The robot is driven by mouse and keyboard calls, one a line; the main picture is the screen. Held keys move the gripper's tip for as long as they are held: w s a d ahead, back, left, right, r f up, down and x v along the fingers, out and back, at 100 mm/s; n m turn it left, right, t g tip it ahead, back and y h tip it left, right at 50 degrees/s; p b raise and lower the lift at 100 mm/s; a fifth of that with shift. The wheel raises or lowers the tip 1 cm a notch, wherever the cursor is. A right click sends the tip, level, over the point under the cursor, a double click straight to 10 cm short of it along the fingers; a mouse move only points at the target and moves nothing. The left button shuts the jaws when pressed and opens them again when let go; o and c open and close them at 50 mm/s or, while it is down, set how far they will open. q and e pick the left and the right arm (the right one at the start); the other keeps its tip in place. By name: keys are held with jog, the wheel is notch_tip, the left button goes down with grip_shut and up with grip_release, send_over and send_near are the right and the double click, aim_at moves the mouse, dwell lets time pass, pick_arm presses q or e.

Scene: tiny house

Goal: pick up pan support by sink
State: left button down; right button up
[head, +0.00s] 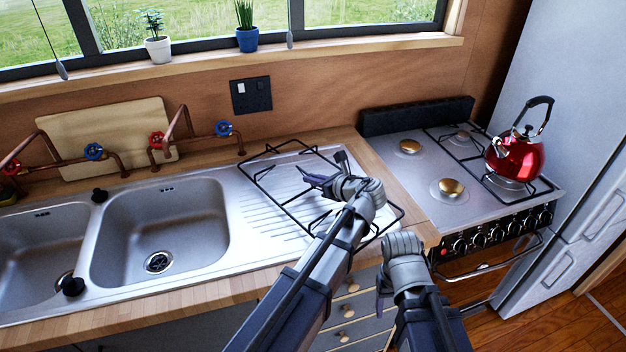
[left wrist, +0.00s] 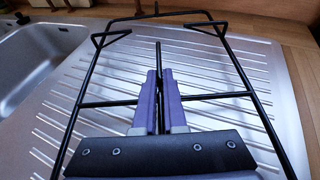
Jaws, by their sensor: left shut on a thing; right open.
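The pan support (head: 275,201) is a black wire frame on the ribbed steel drainboard (head: 252,211), to the right of the sink basins. My left gripper (head: 318,182) is over the middle of the frame. In the left wrist view its purple fingers (left wrist: 158,98) are shut on the middle bar of the pan support (left wrist: 110,103). Whether the frame touches the board everywhere is hard to tell. My right gripper (head: 382,288) is low in front of the counter's front edge, open and holding nothing visible, mostly hidden behind its wrist.
The sink basin (head: 160,232) and copper taps (head: 186,137) are to the left. The stove (head: 415,180) stands to the right, with its left burners uncovered. A red kettle (head: 515,157) sits on another pan support at the stove's right. A fridge (head: 560,100) stands beyond.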

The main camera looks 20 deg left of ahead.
notch_tip(320, 180, up, 8)
jog(key=p, duration=0.7)
jog(key=shift+r, duration=0.15)
jog(key=shift+c, duration=0.2)
